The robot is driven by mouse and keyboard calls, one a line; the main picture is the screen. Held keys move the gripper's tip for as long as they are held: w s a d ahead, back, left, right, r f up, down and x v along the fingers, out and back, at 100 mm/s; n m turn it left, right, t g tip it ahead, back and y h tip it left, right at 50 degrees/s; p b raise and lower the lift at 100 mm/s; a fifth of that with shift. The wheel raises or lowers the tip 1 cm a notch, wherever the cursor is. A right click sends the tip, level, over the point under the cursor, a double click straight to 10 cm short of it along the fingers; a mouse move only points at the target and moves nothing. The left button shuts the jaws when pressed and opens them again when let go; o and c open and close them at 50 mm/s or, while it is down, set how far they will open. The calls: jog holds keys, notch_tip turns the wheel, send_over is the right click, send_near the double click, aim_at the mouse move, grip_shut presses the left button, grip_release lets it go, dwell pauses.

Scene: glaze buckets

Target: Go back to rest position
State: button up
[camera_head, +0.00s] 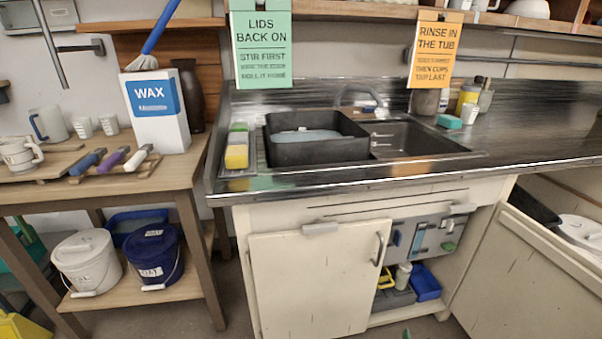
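My gripper and arm do not show in the head view. A white lidded bucket (87,262) and a dark blue lidded bucket (154,255) stand side by side on the low shelf of the wooden table at left. Both look upright with their lids on. A black tub (312,150) with greyish liquid in it sits in the left part of the metal sink (410,138).
A wooden table (180,175) at left holds a wax box (157,110), mugs, small cups and several brushes. The sink cabinet (315,280) stands mid-view, its right side open with a blue bin (425,283) inside. A little floor (228,280) shows between table and cabinet.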

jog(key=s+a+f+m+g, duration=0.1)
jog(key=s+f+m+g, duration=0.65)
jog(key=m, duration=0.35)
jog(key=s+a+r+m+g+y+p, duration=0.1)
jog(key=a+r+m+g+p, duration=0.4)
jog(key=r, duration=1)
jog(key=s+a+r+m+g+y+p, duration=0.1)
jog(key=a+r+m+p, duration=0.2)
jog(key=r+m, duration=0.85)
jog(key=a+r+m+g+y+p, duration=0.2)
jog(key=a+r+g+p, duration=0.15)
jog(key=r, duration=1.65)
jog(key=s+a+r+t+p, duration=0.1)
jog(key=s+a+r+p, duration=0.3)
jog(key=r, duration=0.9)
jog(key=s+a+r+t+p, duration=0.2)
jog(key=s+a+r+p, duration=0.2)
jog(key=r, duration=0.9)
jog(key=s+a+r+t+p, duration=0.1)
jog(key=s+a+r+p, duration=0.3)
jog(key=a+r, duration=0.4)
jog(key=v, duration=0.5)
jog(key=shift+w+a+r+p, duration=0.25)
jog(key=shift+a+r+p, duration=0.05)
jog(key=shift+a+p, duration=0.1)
